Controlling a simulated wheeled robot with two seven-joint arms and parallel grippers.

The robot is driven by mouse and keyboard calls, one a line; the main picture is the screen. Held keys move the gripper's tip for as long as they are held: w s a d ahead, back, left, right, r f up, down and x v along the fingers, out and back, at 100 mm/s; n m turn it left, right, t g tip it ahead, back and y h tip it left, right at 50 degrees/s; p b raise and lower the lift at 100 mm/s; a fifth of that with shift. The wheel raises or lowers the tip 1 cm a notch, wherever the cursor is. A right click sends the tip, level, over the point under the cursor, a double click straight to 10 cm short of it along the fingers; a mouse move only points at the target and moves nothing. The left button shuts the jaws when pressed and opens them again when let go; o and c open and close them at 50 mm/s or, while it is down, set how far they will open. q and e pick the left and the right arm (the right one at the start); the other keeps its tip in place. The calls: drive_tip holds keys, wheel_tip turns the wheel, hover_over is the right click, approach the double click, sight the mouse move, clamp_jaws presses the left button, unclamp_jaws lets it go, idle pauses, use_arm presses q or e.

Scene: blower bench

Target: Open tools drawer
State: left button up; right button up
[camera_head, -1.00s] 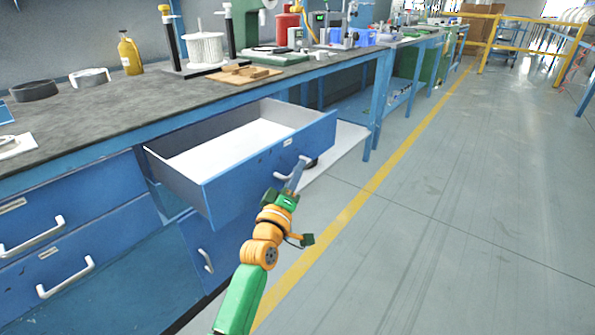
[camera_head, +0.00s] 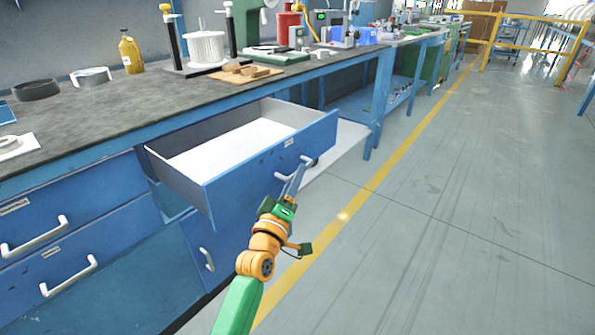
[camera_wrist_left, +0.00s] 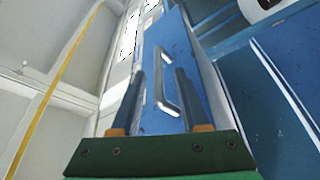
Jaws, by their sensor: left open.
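The tools drawer (camera_head: 262,164) is a blue drawer with a white bottom, pulled well out from under the bench. It looks empty. Its pale bar handle (camera_head: 309,160) is on the front panel, partly hidden by my left gripper (camera_head: 298,172). In the left wrist view the handle (camera_wrist_left: 162,82) shows between the two dark fingers of the left gripper (camera_wrist_left: 160,72). The fingers are apart, one on each side of the handle, with gaps beside it. I cannot tell how deep they reach around it. My right gripper is not in view.
Closed blue drawers (camera_head: 70,235) with pale handles are at the left. The grey benchtop (camera_head: 120,110) holds a yellow bottle (camera_head: 131,55), a white spool (camera_head: 206,47) and a wooden board (camera_head: 243,74). Open floor (camera_head: 440,210) lies to the right, past a yellow line.

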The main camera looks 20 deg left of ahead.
use_arm(q)
drive_tip(key=p+v, duration=0.1)
drive_tip(key=v, duration=0.4)
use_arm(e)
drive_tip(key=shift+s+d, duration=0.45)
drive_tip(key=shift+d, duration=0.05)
